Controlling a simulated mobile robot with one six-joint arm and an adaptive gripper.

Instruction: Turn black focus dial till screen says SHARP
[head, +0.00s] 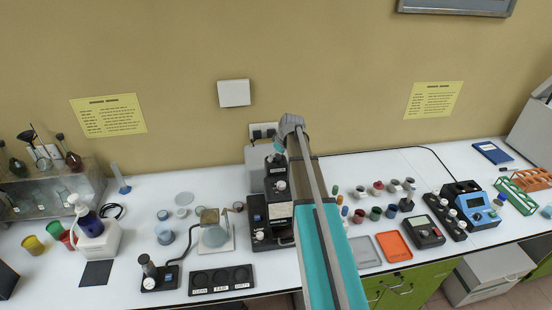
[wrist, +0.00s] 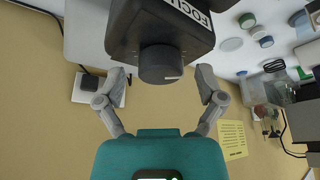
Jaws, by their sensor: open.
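The black focus dial (wrist: 160,66) is a round knob with a short white mark on its face. It sticks out of a black device (wrist: 165,25) labelled FOCUS in the wrist view. My gripper (wrist: 162,78) is open, with one grey finger on each side of the dial and a visible gap on both sides. In the head view the black device (head: 258,222) stands near the wall, partly hidden by my arm. No readable screen text shows in either view.
A beaker-like vessel on a white plate (head: 229,246) stands left of the device. Several small coloured jars and an orange tray (head: 394,246) lie right of it. A black labelled tray (head: 221,281) is at the front. A wall socket (head: 263,130) is behind the device.

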